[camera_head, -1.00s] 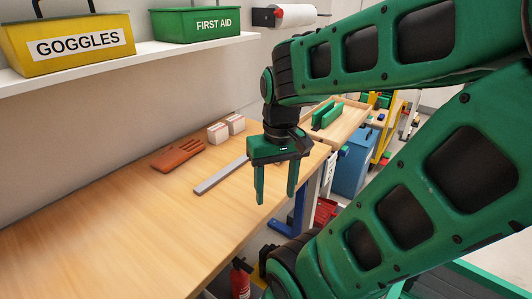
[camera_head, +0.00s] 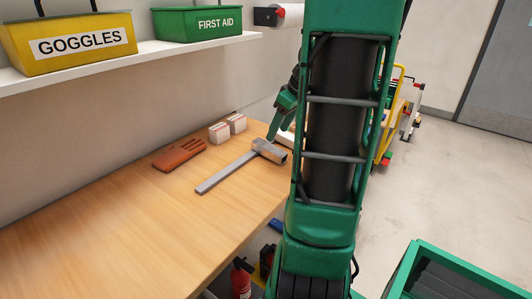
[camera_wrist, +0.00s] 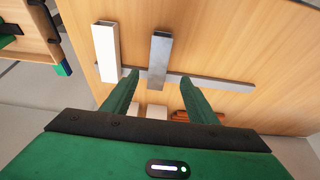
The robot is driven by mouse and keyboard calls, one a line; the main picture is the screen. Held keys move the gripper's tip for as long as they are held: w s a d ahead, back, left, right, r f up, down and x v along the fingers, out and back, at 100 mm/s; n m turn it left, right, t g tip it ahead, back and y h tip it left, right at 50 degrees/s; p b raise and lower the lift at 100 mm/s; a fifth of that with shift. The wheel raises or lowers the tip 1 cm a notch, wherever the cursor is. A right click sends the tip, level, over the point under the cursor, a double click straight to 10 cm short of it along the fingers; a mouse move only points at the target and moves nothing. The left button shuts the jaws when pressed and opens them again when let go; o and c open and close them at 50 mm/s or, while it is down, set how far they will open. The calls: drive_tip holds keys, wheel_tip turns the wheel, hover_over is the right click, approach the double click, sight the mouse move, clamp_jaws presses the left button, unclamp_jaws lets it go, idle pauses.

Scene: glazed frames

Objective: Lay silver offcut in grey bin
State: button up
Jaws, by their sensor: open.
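A short grey metal square tube (camera_wrist: 160,55), the silver offcut, lies on the wooden bench. In the head view the tube (camera_head: 270,151) sits at the end of a long flat grey bar (camera_head: 226,174). A paler, whiter tube (camera_wrist: 105,50) lies beside it in the wrist view. My gripper (camera_wrist: 159,76) is open and empty, with one finger on each side of the grey tube's near end in the picture; I cannot tell its height above it. In the head view my arm hides most of the gripper. No grey bin is identifiable.
Brown-red gloves (camera_head: 179,154) and small white boxes (camera_head: 227,127) are on the bench (camera_head: 120,230). A shelf (camera_head: 130,61) above holds a yellow goggles box (camera_head: 70,42) and a green first aid box (camera_head: 197,24). The bench's near left is clear.

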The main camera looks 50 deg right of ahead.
sight(269, 147)
drive_tip(key=x, duration=0.5)
drive_tip(key=shift+f, duration=0.25)
drive_tip(key=x, duration=0.5)
drive_tip(key=shift+w+d+r, duration=0.15)
drive_tip(key=shift+w+d, duration=0.05)
drive_tip(key=shift+w, duration=0.05)
drive_tip(key=c, duration=1.3)
